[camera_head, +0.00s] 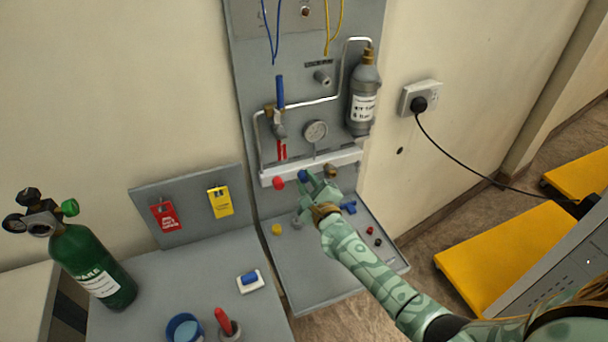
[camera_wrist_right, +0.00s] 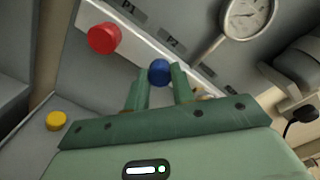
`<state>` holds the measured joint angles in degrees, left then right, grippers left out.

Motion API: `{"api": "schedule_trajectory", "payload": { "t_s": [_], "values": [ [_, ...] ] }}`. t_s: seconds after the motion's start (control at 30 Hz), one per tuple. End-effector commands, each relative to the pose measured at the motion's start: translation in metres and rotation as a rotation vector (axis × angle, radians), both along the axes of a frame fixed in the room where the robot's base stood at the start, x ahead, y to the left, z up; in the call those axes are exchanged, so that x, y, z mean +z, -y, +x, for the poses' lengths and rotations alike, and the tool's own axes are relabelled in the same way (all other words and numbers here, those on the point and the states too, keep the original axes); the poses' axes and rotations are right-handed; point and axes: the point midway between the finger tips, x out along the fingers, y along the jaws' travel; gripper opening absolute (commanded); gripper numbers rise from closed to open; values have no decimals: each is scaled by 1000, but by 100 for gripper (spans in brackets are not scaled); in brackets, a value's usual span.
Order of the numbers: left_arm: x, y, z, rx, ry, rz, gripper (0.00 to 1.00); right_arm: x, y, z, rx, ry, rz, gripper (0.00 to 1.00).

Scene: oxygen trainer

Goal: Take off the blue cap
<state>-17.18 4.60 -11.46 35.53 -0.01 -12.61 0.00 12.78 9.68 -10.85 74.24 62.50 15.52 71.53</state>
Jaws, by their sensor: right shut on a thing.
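The blue cap (camera_head: 303,176) is on the white manifold bar (camera_head: 347,159) of the grey panel, to the right of a red cap (camera_head: 278,183). In the right wrist view the blue cap (camera_wrist_right: 159,72) shows between the two green fingertips, by the P2 label. My right gripper (camera_head: 312,184) is at the bar with its fingers shut on the blue cap; it also shows in the wrist view (camera_wrist_right: 161,80). The fingers partly hide the cap in the head view. My left gripper is not in view.
A pressure gauge (camera_head: 316,131) and grey bottle (camera_head: 364,100) are above the bar. A shelf (camera_head: 305,270) below holds a yellow cap (camera_head: 277,229) and small parts. A green cylinder (camera_head: 92,265) stands left. A black cable (camera_head: 460,165) runs right from the wall socket.

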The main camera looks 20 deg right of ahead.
Motion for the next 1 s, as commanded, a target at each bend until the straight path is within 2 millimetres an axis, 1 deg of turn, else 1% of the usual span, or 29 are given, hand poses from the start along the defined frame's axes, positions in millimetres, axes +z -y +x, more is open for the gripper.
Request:
{"api": "schedule_trajectory", "payload": {
  "t_s": [0.17, 0.23, 0.3, 0.4, 0.63, 0.67, 0.8, 0.83, 0.9, 1.0],
  "values": [
    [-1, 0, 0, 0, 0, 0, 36, 0, 0, 0, 0, 1, 1, 4],
    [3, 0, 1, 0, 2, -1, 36, 1, 0, 0, 1, -3, -64, 4],
    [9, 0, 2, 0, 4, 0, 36, 3, 0, 0, 0, -10, -184, 4],
    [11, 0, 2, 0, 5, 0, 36, 1, 0, 0, 1, -16, -291, 4],
    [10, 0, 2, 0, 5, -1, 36, -1, 0, 0, 0, -17, -302, 4],
    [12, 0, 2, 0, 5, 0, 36, 0, 0, 0, 0, -18, -323, 4],
    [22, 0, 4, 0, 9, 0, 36, 2, 0, 0, 1, -31, -540, 4],
    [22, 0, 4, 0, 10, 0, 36, 2, 0, 0, 1, -33, -571, 4],
    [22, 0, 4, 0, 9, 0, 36, 0, 0, 0, 2, -34, -601, 4],
    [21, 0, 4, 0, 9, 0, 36, -1, 0, 0, 2, -33, -598, 4]
  ]
}}
